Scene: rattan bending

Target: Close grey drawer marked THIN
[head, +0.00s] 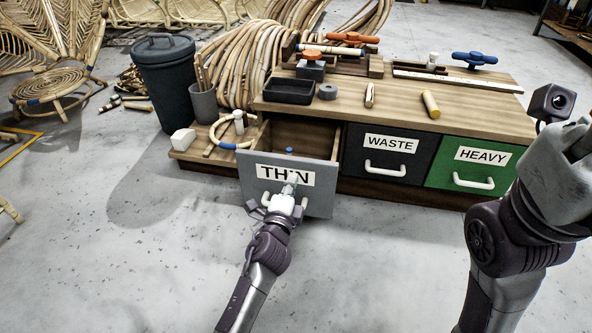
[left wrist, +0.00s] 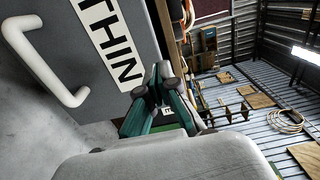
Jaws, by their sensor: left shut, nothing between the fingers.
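The grey drawer marked THIN (head: 318,203) is pulled out of the left end of the wooden bench, its inside showing from above. Its white label (head: 269,172) is partly covered by my left gripper (head: 291,182). The gripper is shut and empty, at the drawer front; whether it touches is unclear. In the left wrist view, the drawer front (left wrist: 65,25) and its white handle (left wrist: 42,62) lie left of the closed fingers (left wrist: 158,88), which are not around the handle. In the head view the handle is mostly hidden behind the gripper. My right gripper's fingers are out of view.
The black WASTE drawer (head: 388,171) and green HEAVY drawer (head: 484,165) are shut. A black tray (head: 289,91) and tools lie on the bench top (head: 455,92). A dark bin (head: 168,85) stands left. The floor before the bench is clear.

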